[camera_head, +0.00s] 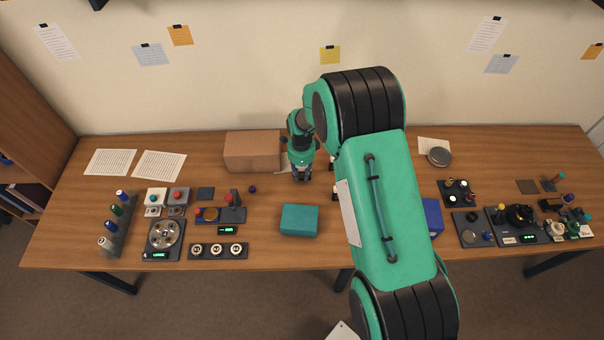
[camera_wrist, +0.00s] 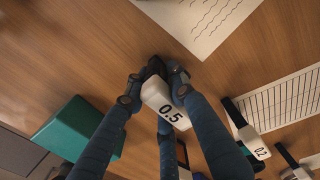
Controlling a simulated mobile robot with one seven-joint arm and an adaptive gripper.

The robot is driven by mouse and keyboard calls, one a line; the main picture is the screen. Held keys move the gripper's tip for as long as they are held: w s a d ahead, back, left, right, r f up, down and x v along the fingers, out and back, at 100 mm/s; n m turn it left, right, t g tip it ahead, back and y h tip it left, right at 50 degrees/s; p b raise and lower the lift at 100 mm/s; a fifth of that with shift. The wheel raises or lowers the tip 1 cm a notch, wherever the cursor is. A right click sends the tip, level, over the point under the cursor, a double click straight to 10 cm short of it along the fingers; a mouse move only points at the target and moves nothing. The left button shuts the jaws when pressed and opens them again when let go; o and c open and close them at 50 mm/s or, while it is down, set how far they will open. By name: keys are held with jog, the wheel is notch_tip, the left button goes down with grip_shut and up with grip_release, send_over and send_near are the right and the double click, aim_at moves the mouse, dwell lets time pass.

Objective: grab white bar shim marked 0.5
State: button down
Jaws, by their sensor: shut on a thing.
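The white bar shim marked 0.5 (camera_wrist: 167,108) is between the fingers of my gripper (camera_wrist: 160,85) in the wrist view, with its black number facing the camera. My gripper is shut on it; a dark part shows at the shim's far end, between the fingertips. In the head view my gripper (camera_head: 301,172) is low over the table, just right of a cardboard box. The shim cannot be made out there. Another white bar marked 0.2 (camera_wrist: 250,138) lies at the right in the wrist view, apart from the fingers.
The cardboard box (camera_head: 252,151) stands left of my gripper and a teal box (camera_head: 299,220) stands in front of it. A written sheet (camera_wrist: 200,20) and a lined sheet (camera_wrist: 283,103) lie nearby. Several devices fill the table's left and right parts.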

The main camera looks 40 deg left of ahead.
jog(key=shift+r, duration=4.95)
